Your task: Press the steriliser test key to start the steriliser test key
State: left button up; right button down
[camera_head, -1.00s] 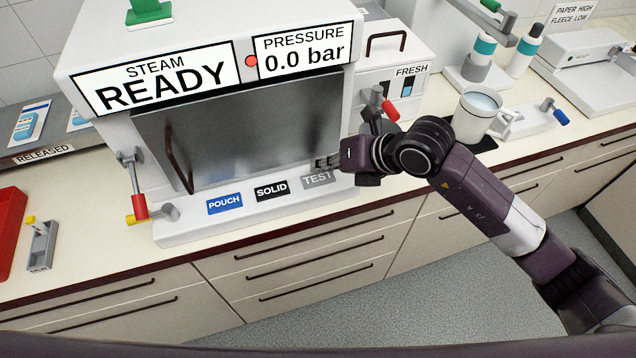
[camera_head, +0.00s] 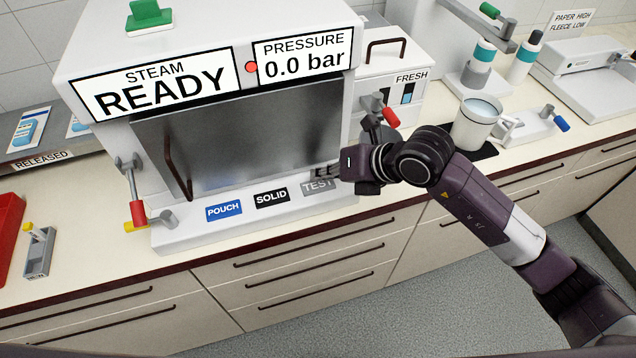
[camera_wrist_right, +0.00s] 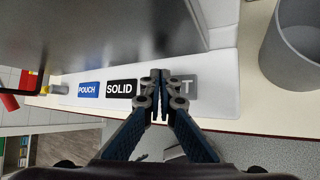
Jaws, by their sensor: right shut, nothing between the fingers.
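The steriliser (camera_head: 100,50) is a white box with signs reading STEAM READY and PRESSURE 0.0 bar. On its front ledge sit the blue POUCH key (camera_head: 224,210), the black SOLID key (camera_head: 271,198) and the grey TEST key (camera_head: 317,186). My right gripper (camera_head: 320,172) is shut and empty, with its fingertips at the upper edge of the TEST key. In the right wrist view the closed fingers (camera_wrist_right: 160,76) cover the left part of the TEST key (camera_wrist_right: 188,86), beside the SOLID key (camera_wrist_right: 121,88). I cannot tell whether they touch it. My left gripper is not in view.
A red-handled lever (camera_head: 136,205) stands at the steriliser's left front. Another red-handled valve (camera_head: 389,116) is close behind my right wrist. A white jug (camera_head: 474,126) stands to the right. The counter's front edge runs below the keys.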

aim_at(321, 186)
dwell(0.5)
jog(key=shift+f+b, duration=0.45)
jog(key=shift+f+b, duration=0.45)
dwell(0.5)
jog(key=shift+r, duration=0.1)
jog(key=shift+r+p, duration=0.6)
jog(key=shift+r, duration=0.2)
jog(key=shift+r+p, duration=1.7)
jog(key=shift+r, duration=0.85)
